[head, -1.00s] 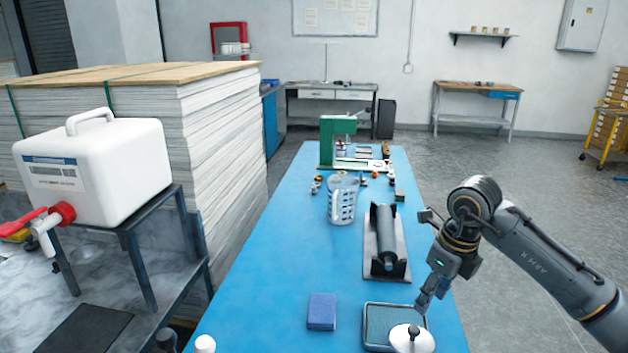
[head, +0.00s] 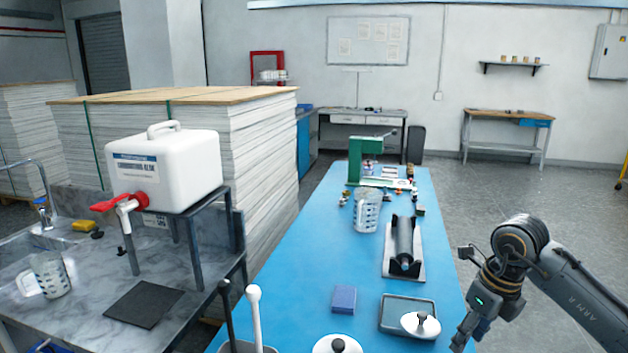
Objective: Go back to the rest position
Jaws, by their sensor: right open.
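My right gripper (head: 463,338) is at the lower right of the head view, pointing down beside the right edge of the blue table (head: 300,290). It is open, and I see nothing held in it. A dark tray (head: 392,318) with a white round lid with a dark knob (head: 421,325) at its front corner lies on the table, left of the gripper and apart from it. My left gripper is not in view.
A dark roller on a stand (head: 404,245), a clear measuring cup (head: 367,212), a blue block (head: 344,299) and a green press (head: 366,165) stand on the table. A white canister (head: 165,170) with a red tap stands at left.

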